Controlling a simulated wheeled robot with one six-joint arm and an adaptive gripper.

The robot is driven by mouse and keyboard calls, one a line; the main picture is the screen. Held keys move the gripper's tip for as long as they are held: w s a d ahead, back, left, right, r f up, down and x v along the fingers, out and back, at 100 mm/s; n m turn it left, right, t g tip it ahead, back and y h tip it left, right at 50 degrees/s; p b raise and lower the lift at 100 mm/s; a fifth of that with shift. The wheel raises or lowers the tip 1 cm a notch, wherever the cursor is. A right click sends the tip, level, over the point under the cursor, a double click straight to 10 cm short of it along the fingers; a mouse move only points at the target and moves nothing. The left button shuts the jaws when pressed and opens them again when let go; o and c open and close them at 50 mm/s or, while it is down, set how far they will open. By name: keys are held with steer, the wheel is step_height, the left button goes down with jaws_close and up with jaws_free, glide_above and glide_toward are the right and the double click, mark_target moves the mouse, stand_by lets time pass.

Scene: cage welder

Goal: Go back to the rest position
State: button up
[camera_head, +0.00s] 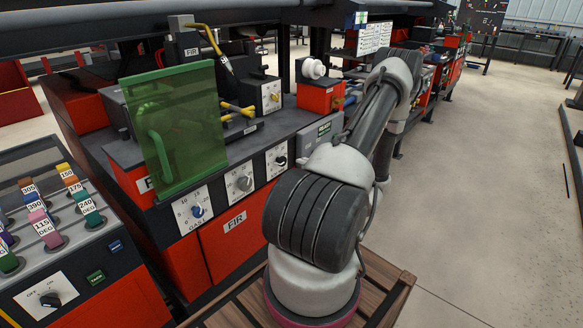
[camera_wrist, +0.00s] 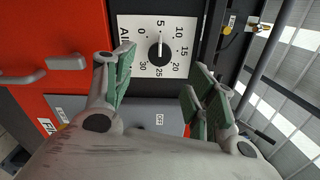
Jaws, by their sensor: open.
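My gripper (camera_wrist: 160,82) shows in the wrist view, open, with its green-padded fingers spread apart and nothing between them. Beyond the fingers is a white dial plate (camera_wrist: 133,33) with numbers from 0 to 30 and a dark knob (camera_wrist: 160,47) with a white pointer. The knob appears in the gap between the fingertips, and I see no contact. In the head view my arm reaches away over the right side of the machine, and my gripper's fingers are hidden there.
A red and grey machine (camera_head: 232,250) with dials and a green translucent shield (camera_head: 178,130) stands left of my arm. Colored labelled switches (camera_head: 45,228) sit at the lower left. A grey panel (camera_wrist: 160,115) is below the dial. Open floor (camera_head: 480,190) lies to the right.

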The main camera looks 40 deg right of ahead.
steer(key=shift+s+d, duration=0.1)
steer(key=shift+s, duration=1.1)
